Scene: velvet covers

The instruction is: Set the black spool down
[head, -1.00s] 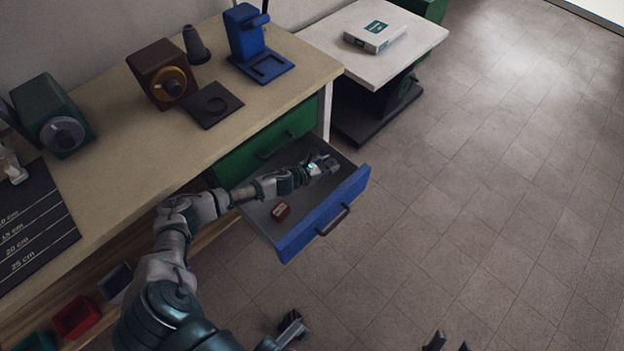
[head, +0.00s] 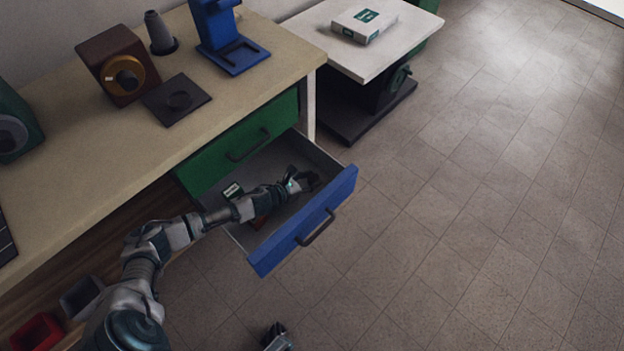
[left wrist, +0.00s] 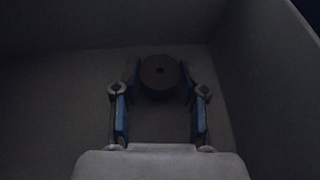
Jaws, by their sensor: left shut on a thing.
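The black spool (left wrist: 160,77) shows in the left wrist view as a dark round disc with a small centre hole. It sits between the blue-padded fingers of my left gripper (left wrist: 160,100), which is shut on it. In the head view my left gripper (head: 305,180) is down inside the open blue-fronted drawer (head: 305,222), near its right end. The spool is hard to make out there in the shadow. Whether it touches the drawer floor, I cannot tell.
A red item (head: 261,220) and a green-and-white label (head: 233,190) lie in the drawer beside my forearm. The drawer walls stand close around the gripper. The workbench (head: 60,190) above holds several fixtures. A white side table (head: 380,58) stands behind.

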